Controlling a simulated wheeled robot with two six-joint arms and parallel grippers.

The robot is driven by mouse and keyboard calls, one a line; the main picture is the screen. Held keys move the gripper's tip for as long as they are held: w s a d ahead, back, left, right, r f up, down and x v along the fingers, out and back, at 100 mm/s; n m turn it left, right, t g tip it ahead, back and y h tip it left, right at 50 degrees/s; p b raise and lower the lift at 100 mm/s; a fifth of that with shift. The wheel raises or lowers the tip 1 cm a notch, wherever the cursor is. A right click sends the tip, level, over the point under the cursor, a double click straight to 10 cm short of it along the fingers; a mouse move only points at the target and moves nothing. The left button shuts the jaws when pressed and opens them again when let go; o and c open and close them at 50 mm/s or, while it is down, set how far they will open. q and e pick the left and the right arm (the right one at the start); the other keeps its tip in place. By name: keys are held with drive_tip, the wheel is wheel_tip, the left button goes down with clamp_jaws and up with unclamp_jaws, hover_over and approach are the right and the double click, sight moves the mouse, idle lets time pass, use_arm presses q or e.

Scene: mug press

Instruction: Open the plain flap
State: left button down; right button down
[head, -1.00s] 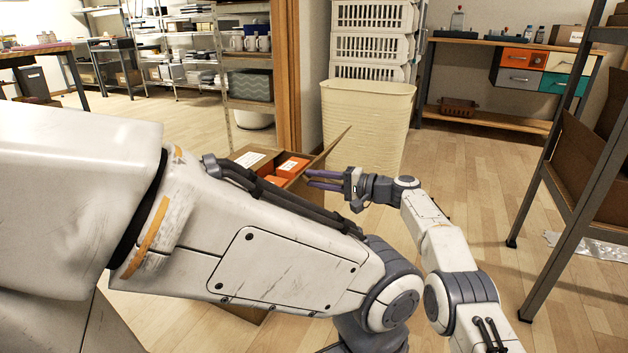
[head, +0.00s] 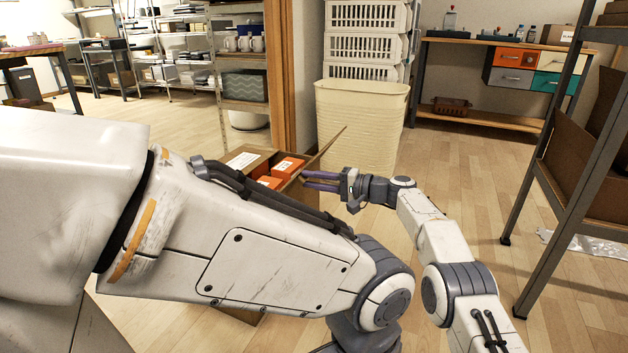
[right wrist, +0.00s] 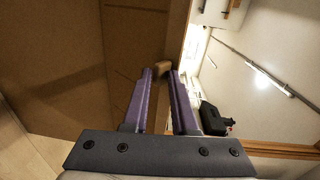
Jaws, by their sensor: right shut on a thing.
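An open cardboard box (head: 262,158) stands on the floor, partly hidden behind my own large arm link. Orange packages (head: 287,167) lie inside. A plain cardboard flap (head: 327,146) rises, tilted outward, at the box's right side. My right gripper (head: 306,181), with purple fingers, is at the flap's lower part from the right. In the right wrist view its fingers (right wrist: 160,72) are nearly together, with a small brown cardboard piece at their tips, and are shut on the flap. My left gripper is out of view.
A cream bin (head: 360,125) stands just behind the box, with white baskets (head: 365,45) stacked beyond. A metal rack (head: 560,160) with cardboard boxes stands at the right. The wooden floor (head: 465,190) between bin and rack is clear.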

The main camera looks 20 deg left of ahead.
drive_tip(key=c, duration=0.9)
unclamp_jaws()
drive_tip(key=f, duration=0.3)
drive_tip(key=shift+s+a+f+h, duration=0.1)
drive_tip(key=shift+s+a+h, duration=0.1)
drive_tip(key=shift+a+h, duration=0.1)
drive_tip(key=shift+d, duration=0.15)
drive_tip(key=d+r+p, duration=0.1)
drive_tip(key=d, duration=0.2)
drive_tip(key=d+p, duration=0.2)
drive_tip(key=d, duration=0.2)
drive_tip(key=d+r+p, duration=0.1)
drive_tip(key=d+p, duration=0.1)
drive_tip(key=d, duration=0.1)
drive_tip(key=shift+w+d+r, duration=0.2)
drive_tip(key=shift+d+r, duration=0.05)
drive_tip(key=shift+r, duration=0.05)
drive_tip(key=shift+d, duration=0.1)
